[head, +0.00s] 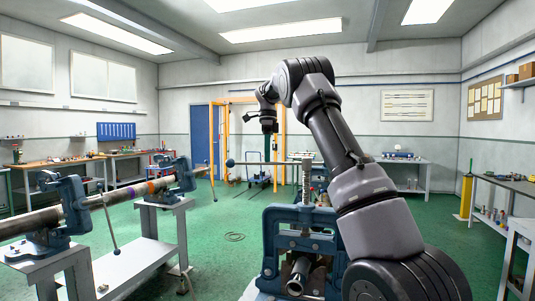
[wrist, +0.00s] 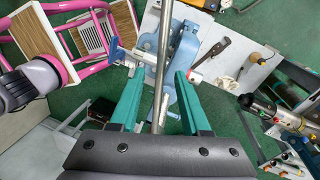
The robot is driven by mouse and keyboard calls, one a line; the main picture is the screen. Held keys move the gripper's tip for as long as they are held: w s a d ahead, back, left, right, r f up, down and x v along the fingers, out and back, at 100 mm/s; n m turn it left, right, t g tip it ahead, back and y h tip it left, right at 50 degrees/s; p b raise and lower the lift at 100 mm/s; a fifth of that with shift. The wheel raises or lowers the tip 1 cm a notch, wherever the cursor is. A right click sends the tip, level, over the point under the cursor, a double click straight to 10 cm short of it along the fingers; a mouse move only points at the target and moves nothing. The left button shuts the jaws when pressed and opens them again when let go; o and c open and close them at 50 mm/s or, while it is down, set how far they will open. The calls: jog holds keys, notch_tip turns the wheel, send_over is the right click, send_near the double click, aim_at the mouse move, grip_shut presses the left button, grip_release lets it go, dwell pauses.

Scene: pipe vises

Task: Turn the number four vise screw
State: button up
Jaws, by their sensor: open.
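A blue vise (head: 300,238) stands close in front of me in the head view, with an upright threaded screw (head: 307,180) and a long metal handle bar (head: 265,162) ending in a dark ball. A short pipe (head: 298,277) shows in its lower opening. I can read no number on any vise. My gripper (head: 269,130) hangs in the head view at the end of the raised arm. In the wrist view my gripper (wrist: 159,75) is open, its green fingers either side of a metal bar (wrist: 163,60); contact cannot be told. Blue vise parts (wrist: 185,55) show beyond it.
Two more blue vises (head: 62,210) (head: 166,182) on grey stands hold a long pipe (head: 110,197) at the left. Benches line the walls. Green floor (head: 225,215) lies open between. The wrist view shows a pink frame (wrist: 75,50) at the left and a wood-handled tool (wrist: 213,50) on a pale top.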

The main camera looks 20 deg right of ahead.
notch_tip(320, 180, up, 7)
jog(key=w, duration=0.1)
jog(key=shift+w+d+r, duration=0.15)
jog(key=shift+d, duration=0.1)
dwell(0.4)
